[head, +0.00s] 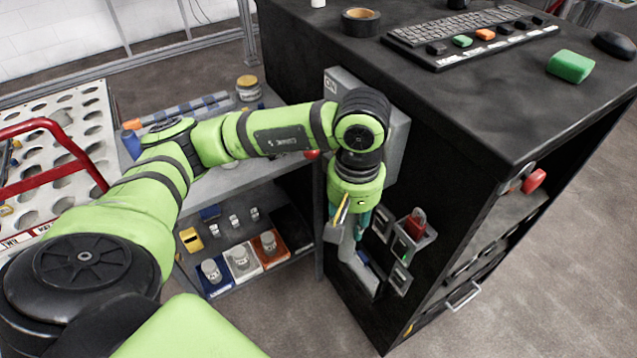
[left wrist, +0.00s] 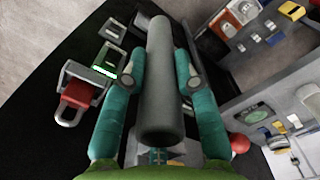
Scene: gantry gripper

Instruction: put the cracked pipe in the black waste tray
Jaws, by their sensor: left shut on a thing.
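My left gripper (head: 348,224) hangs pointing down beside the black cabinet's side, its teal fingers low in the head view. In the left wrist view the fingers are shut on a grey pipe (left wrist: 160,85), one on each side of it. The pipe's near end is round and hollow; I see no crack on the side shown. A dark patch (head: 291,224) at the right end of the lower shelf may be the black waste tray, but I cannot tell. My right gripper is not in view.
The black cabinet (head: 450,130) carries a keyboard (head: 466,26), tape roll (head: 360,21) and green block (head: 571,66). A red padlock (head: 415,223) sits in a holder on its side. White and orange trays (head: 242,262) holding small jars stand on the lower shelf. A red-handled cart is at left.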

